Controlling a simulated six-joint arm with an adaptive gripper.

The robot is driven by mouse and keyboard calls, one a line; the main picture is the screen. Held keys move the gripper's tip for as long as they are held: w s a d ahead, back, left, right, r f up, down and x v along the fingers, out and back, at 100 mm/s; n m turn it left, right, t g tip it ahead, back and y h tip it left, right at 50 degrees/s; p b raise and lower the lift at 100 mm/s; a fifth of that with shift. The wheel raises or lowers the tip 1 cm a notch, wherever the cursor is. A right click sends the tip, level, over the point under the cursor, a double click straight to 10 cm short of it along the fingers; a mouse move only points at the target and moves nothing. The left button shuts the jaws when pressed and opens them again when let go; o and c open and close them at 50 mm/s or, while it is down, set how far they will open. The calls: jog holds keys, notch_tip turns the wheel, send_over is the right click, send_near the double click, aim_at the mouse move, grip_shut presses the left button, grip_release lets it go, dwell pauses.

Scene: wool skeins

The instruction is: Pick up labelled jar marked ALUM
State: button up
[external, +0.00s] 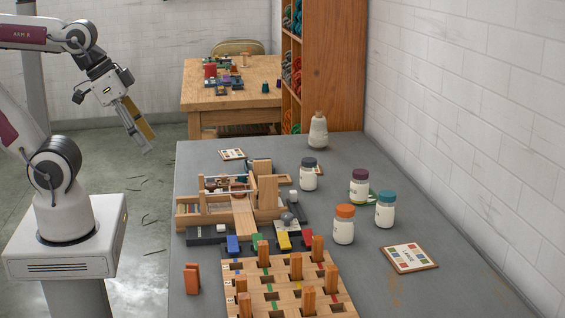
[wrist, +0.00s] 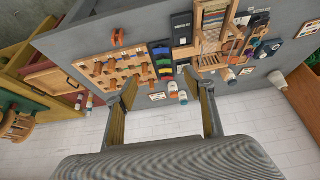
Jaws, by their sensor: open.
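Several white jars with coloured lids stand upright on the grey table: a grey-lidded jar (external: 308,176), a purple-lidded jar (external: 359,188), an orange-lidded jar (external: 344,226) and a teal-lidded jar (external: 385,211). Their labels are too small to read, so I cannot tell which is marked ALUM. My gripper (external: 146,146) is open and empty, raised in the air left of the table, well apart from the jars. In the wrist view, the fingers of my gripper (wrist: 160,80) are spread, with small jars visible between them in the distance.
A corked bottle (external: 318,132) stands at the table's back. A wooden loom (external: 235,200) and a pegged wooden board (external: 282,290) occupy the left and front. A card (external: 408,258) lies right of the jars. A wooden shelf (external: 335,70) and white wall border the table.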

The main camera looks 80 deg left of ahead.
jog(key=shift+w, duration=0.1)
jog(key=w+a+t+y, duration=0.1)
jog(key=w+a, duration=0.6)
jog(key=w, duration=0.3)
jog(key=w+a+n+t+y, duration=0.1)
jog(key=w+a+t+y, duration=0.1)
jog(key=w+a, duration=0.75)
jog(key=w+a+t+y, duration=0.1)
jog(key=w+a, duration=0.5)
jog(key=w, duration=0.6)
jog(key=w+a+f+m+t+h, duration=0.1)
jog(key=w+a+f+t, duration=0.1)
jog(key=w+a+f, duration=0.35)
jog(key=w+a+f+t+h, duration=0.1)
jog(key=w+a+f+t, duration=0.15)
jog(key=a+f, duration=0.55)
jog(key=h, duration=0.2)
send_near(310, 175)
jog(key=shift+t, duration=0.25)
jog(key=w+a, duration=0.1)
jog(key=a+r, duration=0.1)
jog(key=w+a, duration=0.1)
jog(key=shift+w+a+r, duration=0.15)
jog(key=shift+w+r, duration=0.15)
jog(key=shift+r, duration=0.1)
jog(key=shift+w, duration=0.1)
jog(key=shift+x, duration=1.3)
